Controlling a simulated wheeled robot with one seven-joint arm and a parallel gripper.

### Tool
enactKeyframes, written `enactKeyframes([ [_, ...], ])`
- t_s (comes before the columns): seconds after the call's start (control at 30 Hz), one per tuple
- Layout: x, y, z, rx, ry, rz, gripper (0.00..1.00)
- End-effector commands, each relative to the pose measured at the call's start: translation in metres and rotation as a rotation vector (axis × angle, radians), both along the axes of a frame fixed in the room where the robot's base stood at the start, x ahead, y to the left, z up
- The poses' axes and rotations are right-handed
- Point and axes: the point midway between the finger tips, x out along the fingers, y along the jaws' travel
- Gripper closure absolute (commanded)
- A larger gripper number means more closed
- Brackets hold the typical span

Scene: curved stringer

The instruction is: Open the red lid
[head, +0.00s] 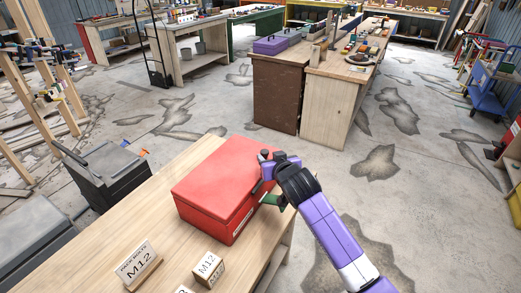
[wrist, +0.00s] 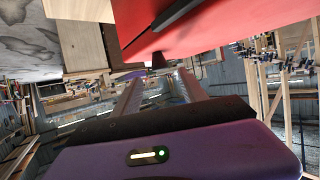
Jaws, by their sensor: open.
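The red lid (head: 229,172) lies flat and shut on a red box (head: 205,220) on the wooden table. A dark seam runs along the box's right side, with a black handle (head: 258,187) there, partly hidden by my gripper. My gripper (head: 266,171) is at that right side, close to the lid's edge; contact cannot be told. In the wrist view, the two grey fingers of my gripper (wrist: 160,80) are apart with nothing seen between them. The red box (wrist: 225,30) fills the top of that view, and its black handle (wrist: 178,14) shows above the fingers.
A wooden block marked M12 (head: 208,268) and a sign marked M12 (head: 138,265) stand on the bare table top (head: 160,190) in front of and left of the box. Other benches (head: 330,95) are farther back. The floor right of my arm is clear.

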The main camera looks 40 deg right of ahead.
Motion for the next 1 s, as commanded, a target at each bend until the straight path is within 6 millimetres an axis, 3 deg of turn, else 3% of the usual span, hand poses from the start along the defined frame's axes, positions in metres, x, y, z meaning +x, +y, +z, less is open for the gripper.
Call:
enactKeyframes([
  [0.5,0.053,-0.024,-0.022,-0.003,0.000,0.002,0.50],
  [1.0,0.061,-0.028,-0.027,-0.003,-0.003,0.003,0.52],
])
